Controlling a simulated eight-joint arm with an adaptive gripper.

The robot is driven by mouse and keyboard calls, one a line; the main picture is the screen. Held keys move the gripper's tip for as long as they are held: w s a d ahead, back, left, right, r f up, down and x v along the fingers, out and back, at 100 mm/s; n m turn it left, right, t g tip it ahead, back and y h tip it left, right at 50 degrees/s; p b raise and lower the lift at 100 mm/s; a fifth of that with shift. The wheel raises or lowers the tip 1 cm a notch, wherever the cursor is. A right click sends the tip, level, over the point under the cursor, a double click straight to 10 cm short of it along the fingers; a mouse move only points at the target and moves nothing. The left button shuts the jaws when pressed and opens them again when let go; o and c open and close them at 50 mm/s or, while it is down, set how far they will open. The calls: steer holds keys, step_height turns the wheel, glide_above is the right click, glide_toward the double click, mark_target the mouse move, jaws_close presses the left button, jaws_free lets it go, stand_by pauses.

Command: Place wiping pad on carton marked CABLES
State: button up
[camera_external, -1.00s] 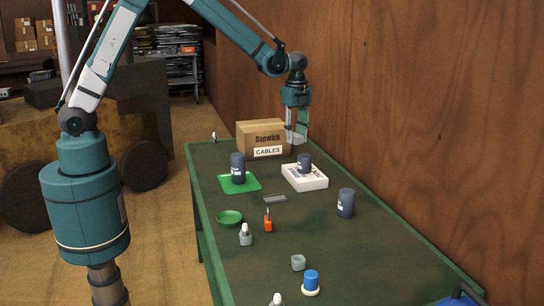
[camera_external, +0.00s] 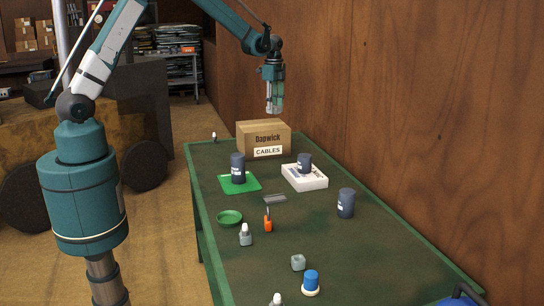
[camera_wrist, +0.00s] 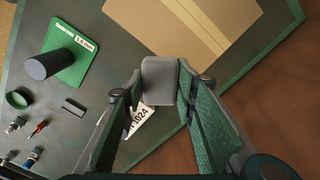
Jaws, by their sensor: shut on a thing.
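My gripper (camera_external: 274,96) is shut on a grey wiping pad (camera_wrist: 160,80), which shows between the fingertips in the wrist view. In the external view the pad (camera_external: 273,110) hangs at the fingertips above the carton marked CABLES (camera_external: 253,137), apart from it. The carton is a closed brown box at the far end of the bench. In the wrist view the carton's top (camera_wrist: 190,28) lies below and ahead of the fingers, and the pad overlaps its near edge in the picture.
Near the carton, a dark cylinder (camera_external: 238,173) is on a green mat (camera_external: 253,186), and another (camera_external: 304,163) is on a white box (camera_external: 313,184). A third cylinder (camera_external: 346,205) stands farther right. A wooden wall (camera_external: 400,120) runs along the bench's right side.

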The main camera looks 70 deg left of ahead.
steer(key=r+n+p, duration=0.1)
steer(key=r, duration=0.1)
glide_above(263, 125)
steer(key=shift+a+f, duration=0.25)
steer(key=shift+a, duration=0.05)
steer(key=shift+f+p, duration=0.4)
steer(key=shift+f, duration=2.7)
steer(key=shift+f, duration=1.9)
steer(key=shift+f, duration=0.2)
steer(key=o, duration=0.9)
steer(key=shift+c, duration=0.2)
steer(key=shift+r+p, duration=0.3)
steer(key=shift+p, duration=0.05)
